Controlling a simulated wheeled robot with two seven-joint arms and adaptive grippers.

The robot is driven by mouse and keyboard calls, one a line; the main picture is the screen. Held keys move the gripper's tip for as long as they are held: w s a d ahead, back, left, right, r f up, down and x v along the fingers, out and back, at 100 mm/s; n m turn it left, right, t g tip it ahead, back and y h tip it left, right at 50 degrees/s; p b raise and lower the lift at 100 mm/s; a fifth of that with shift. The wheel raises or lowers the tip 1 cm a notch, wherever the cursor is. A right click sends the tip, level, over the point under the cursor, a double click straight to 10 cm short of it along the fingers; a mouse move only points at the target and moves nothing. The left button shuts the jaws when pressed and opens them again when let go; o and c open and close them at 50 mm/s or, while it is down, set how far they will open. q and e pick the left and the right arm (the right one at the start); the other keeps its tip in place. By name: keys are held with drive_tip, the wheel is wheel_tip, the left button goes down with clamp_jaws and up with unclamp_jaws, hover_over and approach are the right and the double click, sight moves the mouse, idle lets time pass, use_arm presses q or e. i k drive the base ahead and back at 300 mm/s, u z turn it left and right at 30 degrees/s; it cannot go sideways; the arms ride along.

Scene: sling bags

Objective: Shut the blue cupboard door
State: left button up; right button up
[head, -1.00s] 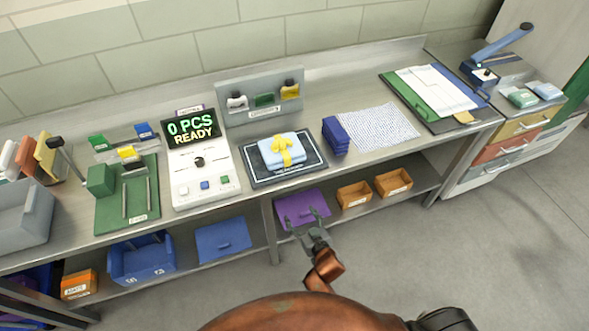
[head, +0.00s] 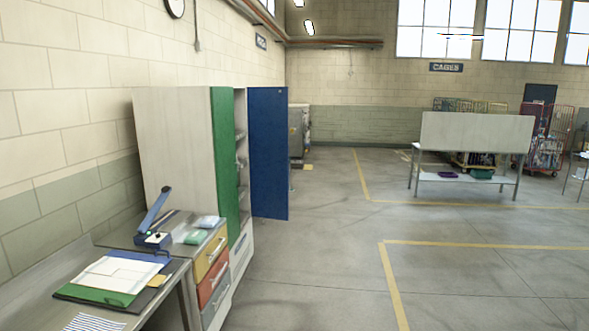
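The blue cupboard door (head: 268,152) stands open, swung out from the tall pale cupboard (head: 172,150) against the left wall. The green door (head: 224,158) is at the cupboard's front, nearer to me. Between the two doors a narrow strip of inside shelves (head: 241,160) shows; most of the inside is hidden. Neither of my grippers is in the head view, and the cupboard is some way ahead of me.
A workbench with a green folder and papers (head: 112,277) runs along the near left. A drawer unit (head: 212,275) with a blue-handled device (head: 155,222) stands before the cupboard. Open floor (head: 325,260) with yellow lines lies ahead and right. A grey-panelled table (head: 470,140) stands farther back.

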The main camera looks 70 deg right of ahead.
sight(268, 107)
drive_tip(key=z, duration=0.9)
drive_tip(key=k, duration=1.15)
drive_tip(key=z, duration=1.2)
drive_tip(key=i, duration=1.3)
drive_tip(key=z, duration=0.5)
drive_tip(key=i, duration=2)
drive_tip(key=z, duration=0.3)
drive_tip(key=i, duration=3.95)
drive_tip(key=u, duration=0.25)
drive_tip(key=i, duration=1.85)
drive_tip(key=u, duration=1)
drive_tip(key=i, duration=1)
drive_tip(key=u, duration=1.9)
drive_tip(key=i, duration=1.1)
drive_tip(key=u, duration=0.55)
